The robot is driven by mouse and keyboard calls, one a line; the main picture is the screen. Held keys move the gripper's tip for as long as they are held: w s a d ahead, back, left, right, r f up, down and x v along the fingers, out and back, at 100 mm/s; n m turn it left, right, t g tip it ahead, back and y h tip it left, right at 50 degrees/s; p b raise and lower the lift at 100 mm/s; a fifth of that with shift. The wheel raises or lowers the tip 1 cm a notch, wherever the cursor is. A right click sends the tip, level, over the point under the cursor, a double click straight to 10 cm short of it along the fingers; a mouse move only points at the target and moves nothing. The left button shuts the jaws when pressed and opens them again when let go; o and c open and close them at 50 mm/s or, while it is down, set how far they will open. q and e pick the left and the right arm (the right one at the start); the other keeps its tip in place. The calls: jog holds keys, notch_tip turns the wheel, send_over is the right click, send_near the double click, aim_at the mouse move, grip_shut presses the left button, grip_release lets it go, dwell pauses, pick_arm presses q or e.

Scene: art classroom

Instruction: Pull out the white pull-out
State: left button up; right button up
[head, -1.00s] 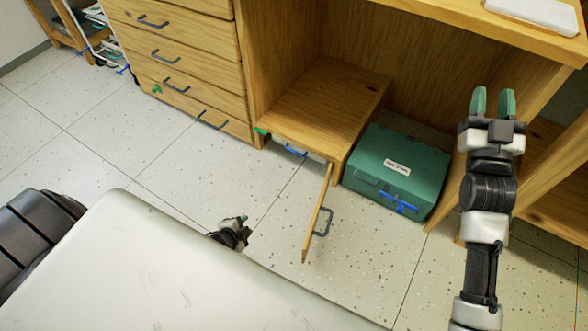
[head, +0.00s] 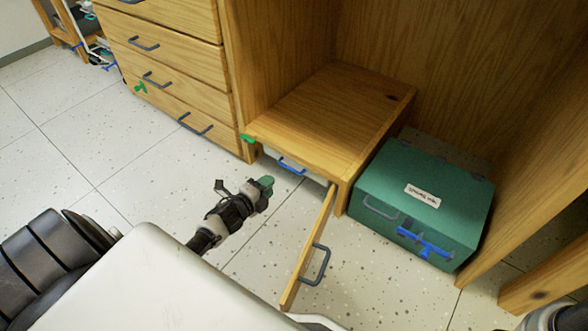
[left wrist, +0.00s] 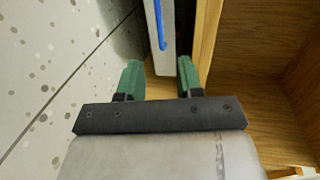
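The white pull-out (head: 314,177) sits low inside the small wooden compartment, its front edge showing under the wooden top. It has a blue handle (head: 291,166). In the left wrist view the white pull-out (left wrist: 152,42) and its blue handle (left wrist: 160,25) are just beyond my fingertips. My left gripper (head: 266,184) is in front of the compartment, a little short of the handle. In the left wrist view my left gripper (left wrist: 159,78) has its green fingers apart with nothing between them. My right gripper is out of view; only a bit of my right arm shows at bottom right.
An open wooden door (head: 312,250) with a grey handle stands out to the right of the left gripper. A teal box (head: 438,188) with blue latch stands right of the compartment. Wooden drawers (head: 165,62) are at left. The speckled floor in front is clear.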

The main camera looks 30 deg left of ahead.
pick_arm(q)
jog(key=a+b+x, duration=0.1)
jog(key=b+x, duration=0.5)
jog(key=x, duration=0.4)
jog(key=shift+d, duration=0.45)
jog(key=shift+c, duration=0.2)
jog(key=shift+f, duration=0.1)
grip_shut()
